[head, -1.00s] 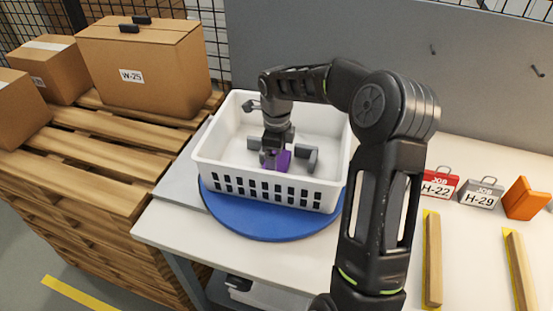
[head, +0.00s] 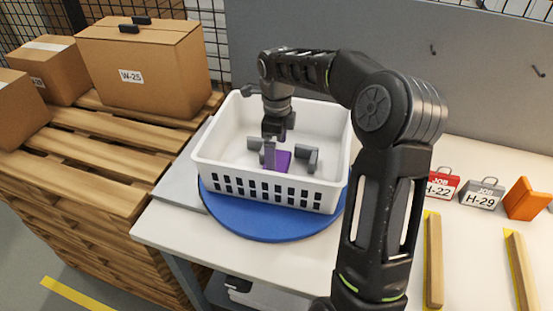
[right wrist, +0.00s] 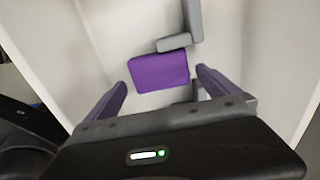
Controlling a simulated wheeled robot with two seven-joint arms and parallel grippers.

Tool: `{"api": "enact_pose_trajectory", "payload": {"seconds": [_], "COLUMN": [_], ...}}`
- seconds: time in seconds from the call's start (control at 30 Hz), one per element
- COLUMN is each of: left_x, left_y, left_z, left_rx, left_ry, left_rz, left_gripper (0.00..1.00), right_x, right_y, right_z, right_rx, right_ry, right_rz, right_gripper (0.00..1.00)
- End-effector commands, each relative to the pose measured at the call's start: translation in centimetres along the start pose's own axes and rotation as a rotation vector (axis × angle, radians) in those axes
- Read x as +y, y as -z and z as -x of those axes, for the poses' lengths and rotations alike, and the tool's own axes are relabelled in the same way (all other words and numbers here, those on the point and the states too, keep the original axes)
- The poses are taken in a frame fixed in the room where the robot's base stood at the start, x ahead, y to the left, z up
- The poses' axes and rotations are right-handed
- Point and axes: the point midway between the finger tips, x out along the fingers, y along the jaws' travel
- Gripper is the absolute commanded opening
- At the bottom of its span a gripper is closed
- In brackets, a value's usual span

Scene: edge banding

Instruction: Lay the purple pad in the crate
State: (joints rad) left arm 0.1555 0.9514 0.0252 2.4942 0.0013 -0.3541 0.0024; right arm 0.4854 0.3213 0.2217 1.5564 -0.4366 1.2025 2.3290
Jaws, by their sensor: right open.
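The purple pad (head: 282,160) lies on the floor of the white crate (head: 265,188), and it also shows in the right wrist view (right wrist: 158,72). My right gripper (head: 271,152) is inside the crate, above the pad. In the right wrist view my right gripper (right wrist: 162,78) has its two fingers apart, one on each side of the pad, with the pad lying free beyond them. The gripper hides part of the pad in the head view. My left gripper is not in view.
Grey pieces (head: 308,157) are in the crate near the pad. The crate stands on a blue round board (head: 262,225) on the table. Red (head: 441,184) and grey (head: 482,194) job tags, an orange block (head: 524,199) and wooden strips (head: 433,260) are at right.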

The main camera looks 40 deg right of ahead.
Motion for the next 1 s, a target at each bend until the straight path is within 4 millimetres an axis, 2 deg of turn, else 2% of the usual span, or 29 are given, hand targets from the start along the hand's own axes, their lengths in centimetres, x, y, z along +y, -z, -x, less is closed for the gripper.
{"api": "enact_pose_trajectory", "payload": {"seconds": [0.2, 0.4, 1.0], "left_x": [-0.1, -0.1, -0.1], "left_y": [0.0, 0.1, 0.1], "left_z": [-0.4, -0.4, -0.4], "left_rx": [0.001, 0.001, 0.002], "left_ry": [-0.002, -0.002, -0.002], "left_rz": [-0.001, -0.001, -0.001], "left_gripper": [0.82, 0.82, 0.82], "right_x": [0.0, 0.0, 0.0], "right_y": [-0.1, -0.1, 0.0], "right_z": [4.6, 7.2, 7.5], "right_rx": [-0.003, -0.002, 0.000], "right_ry": [0.003, -0.001, -0.002], "right_rz": [0.001, 0.001, 0.001], "right_gripper": [1.00, 1.00, 1.00]}}
